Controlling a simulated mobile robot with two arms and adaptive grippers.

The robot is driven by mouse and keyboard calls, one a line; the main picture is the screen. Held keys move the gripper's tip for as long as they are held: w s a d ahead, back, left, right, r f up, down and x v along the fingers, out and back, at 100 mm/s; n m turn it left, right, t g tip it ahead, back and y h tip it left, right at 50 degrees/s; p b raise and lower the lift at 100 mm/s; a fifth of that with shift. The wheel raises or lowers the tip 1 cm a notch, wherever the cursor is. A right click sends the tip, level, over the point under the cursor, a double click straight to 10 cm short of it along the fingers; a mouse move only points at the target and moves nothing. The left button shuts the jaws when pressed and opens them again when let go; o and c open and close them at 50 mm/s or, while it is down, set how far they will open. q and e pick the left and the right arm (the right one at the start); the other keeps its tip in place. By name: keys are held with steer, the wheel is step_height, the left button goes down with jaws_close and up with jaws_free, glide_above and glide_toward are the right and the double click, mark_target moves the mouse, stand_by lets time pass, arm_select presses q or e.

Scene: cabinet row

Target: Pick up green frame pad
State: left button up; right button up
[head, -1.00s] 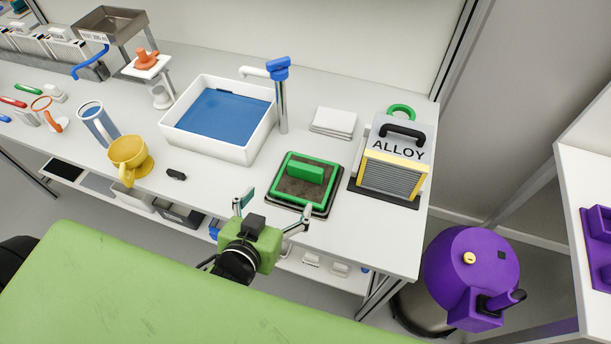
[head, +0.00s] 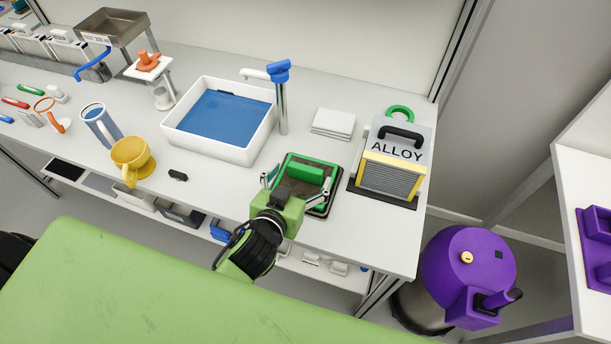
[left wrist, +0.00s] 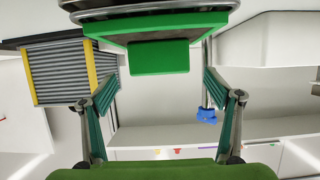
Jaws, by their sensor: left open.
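The green frame pad (head: 306,172) lies on the white table to the right of the sink; it has a green border, a dark inner surface and a raised green block. In the left wrist view its green block (left wrist: 158,57) shows at the top, ahead of and between the spread fingers. My left gripper (head: 297,181) is open and empty, with its fingers on either side of the pad's near part. The gripper body hides the pad's near edge. I cannot tell whether the fingers touch it. My right gripper is not in view.
The ALLOY box (head: 391,168) stands close to the right of the pad. A white basin (head: 250,151) and a blue-topped tap (head: 280,90) are to the left. White sheets (head: 333,122) lie behind. A yellow cup (head: 133,158) and a small black object (head: 178,175) are farther left.

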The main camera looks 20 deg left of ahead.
mark_target(304, 171)
arm_select(q)
steer(key=x, duration=0.4)
steer(key=shift+w+f+p, duration=0.15)
steer(key=shift+w+p, duration=0.05)
steer(key=shift+p, duration=0.2)
steer(key=c, duration=1.3)
